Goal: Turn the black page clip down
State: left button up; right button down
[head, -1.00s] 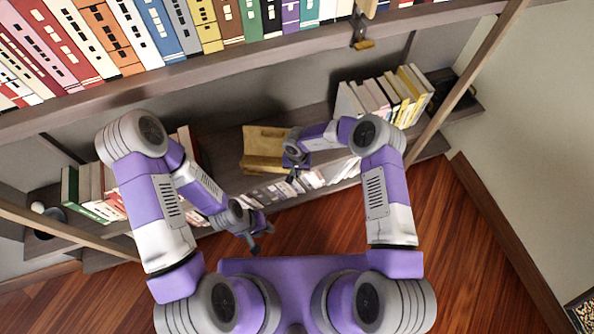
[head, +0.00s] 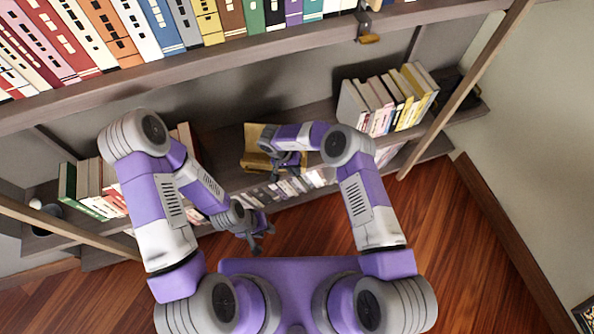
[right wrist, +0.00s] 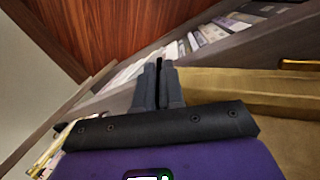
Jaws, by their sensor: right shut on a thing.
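The tan book stand (head: 252,150) sits on the middle shelf in the head view, partly hidden behind my right arm. Its tan ledge (right wrist: 230,84) fills the right side of the right wrist view. My right gripper (head: 284,174) is in front of the stand. In the right wrist view its fingers (right wrist: 159,70) are shut on a thin black piece, the black page clip (right wrist: 159,64), of which only a narrow strip shows between them. My left gripper (head: 262,240) hangs low, in front of the shelves and away from the stand. Its fingers are apart and empty.
A row of books (head: 388,98) stands right of the stand, and more books (head: 92,188) stand at the left. Small books (head: 295,187) line the lower shelf. A thick upper shelf (head: 230,58) with colourful books runs above. The wooden floor (head: 420,220) is clear.

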jog(key=shift+a+f+h+b, duration=0.15)
jog(key=shift+a+h+b, duration=0.15)
jog(key=shift+h, duration=0.4)
jog(key=shift+a+f+h+b, duration=0.15)
jog(key=shift+a+h+b, duration=0.1)
jog(key=shift+h, duration=0.45)
jog(key=shift+w, duration=0.1)
jog(key=c, duration=1.2)
grip_release()
jog(key=shift+c, duration=0.2)
jog(key=v, duration=0.7)
jog(key=shift+a+r+p, duration=0.2)
jog(key=shift+a+p, duration=0.05)
jog(key=shift+p, duration=0.2)
jog(key=shift+w, duration=0.15)
